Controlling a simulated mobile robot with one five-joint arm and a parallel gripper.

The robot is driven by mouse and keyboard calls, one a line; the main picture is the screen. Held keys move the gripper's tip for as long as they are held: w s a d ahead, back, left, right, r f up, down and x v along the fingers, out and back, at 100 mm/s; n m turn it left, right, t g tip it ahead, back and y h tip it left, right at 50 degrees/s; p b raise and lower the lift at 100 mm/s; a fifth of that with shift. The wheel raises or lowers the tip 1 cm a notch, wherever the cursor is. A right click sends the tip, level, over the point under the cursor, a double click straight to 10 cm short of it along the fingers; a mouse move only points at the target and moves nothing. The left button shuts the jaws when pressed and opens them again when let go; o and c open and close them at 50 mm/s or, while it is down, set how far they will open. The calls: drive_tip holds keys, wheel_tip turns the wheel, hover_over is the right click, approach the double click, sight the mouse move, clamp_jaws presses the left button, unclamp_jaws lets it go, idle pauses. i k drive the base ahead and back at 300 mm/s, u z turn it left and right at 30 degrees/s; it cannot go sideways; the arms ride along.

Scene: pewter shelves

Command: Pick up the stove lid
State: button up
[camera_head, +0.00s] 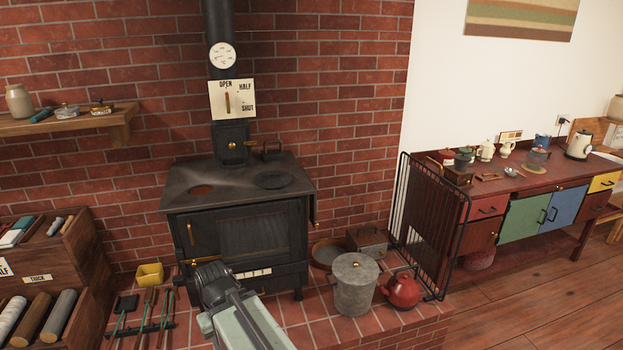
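A black iron stove (246,235) stands against the brick wall, left of centre. A dark round stove lid (273,180) lies flat on the right of its top. On the left of the top is a round reddish opening (202,189), with no lid seen over it. My arm comes up from the bottom edge, in front of the stove. The dark end of my arm, where my gripper (212,282) is, shows low in front of the stove, well below and apart from the lid. Its fingers cannot be made out.
A lidded metal bin (354,285) and a red kettle (402,289) stand on the brick hearth right of the stove. A black fire guard (425,225) stands beyond. Fire tools (145,315) and a yellow box (150,274) are at left. A flue pipe rises behind the stove top.

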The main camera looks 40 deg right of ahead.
sight(270, 179)
drive_tip(key=z, duration=0.25)
drive_tip(key=i, duration=1)
drive_tip(key=u, duration=0.05)
